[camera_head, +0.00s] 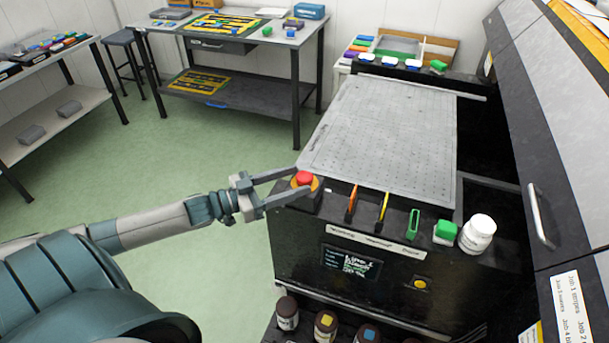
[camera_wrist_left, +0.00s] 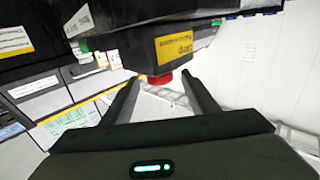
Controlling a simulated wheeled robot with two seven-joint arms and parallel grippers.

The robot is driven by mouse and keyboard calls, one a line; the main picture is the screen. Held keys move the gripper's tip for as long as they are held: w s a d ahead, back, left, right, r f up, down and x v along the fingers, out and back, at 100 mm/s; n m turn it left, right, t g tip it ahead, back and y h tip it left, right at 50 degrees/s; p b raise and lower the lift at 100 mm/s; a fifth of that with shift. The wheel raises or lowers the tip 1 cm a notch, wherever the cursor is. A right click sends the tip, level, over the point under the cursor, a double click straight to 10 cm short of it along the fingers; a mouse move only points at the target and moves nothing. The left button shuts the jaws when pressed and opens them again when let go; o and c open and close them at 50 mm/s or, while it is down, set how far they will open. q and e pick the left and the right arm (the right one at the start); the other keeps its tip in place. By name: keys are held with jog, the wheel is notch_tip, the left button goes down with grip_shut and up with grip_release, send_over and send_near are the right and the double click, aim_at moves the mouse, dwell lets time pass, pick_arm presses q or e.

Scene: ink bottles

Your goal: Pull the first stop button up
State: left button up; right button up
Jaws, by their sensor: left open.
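The red stop button (camera_head: 303,178) sits on a yellow-orange base at the left front corner of the black machine (camera_head: 300,235). My left gripper (camera_head: 299,182) is open, with one finger on the far side of the button and one on the near side. In the left wrist view the red button (camera_wrist_left: 160,79) shows between the two spread fingers of my left gripper (camera_wrist_left: 164,92), near their tips. A yellow label (camera_wrist_left: 174,47) is on the dark housing beside it. I cannot tell whether a finger touches the button. My right gripper is not in view.
A grey perforated plate (camera_head: 385,135) covers the machine top. Orange and yellow upright tools (camera_head: 352,202), a green clip (camera_head: 414,224), a green-topped block (camera_head: 446,232) and a white bottle (camera_head: 477,233) stand right of the button. Ink bottles (camera_head: 326,326) sit below.

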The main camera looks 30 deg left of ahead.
aim_at(304, 175)
pick_arm(q)
jog(key=shift+p+x, duration=0.4)
jog(key=shift+x, duration=1.45)
jog(key=shift+s, duration=0.1)
jog(key=shift+c, duration=0.6)
grip_shut()
jog(key=shift+r+p, duration=0.7)
jog(key=shift+o, duration=0.6)
grip_release()
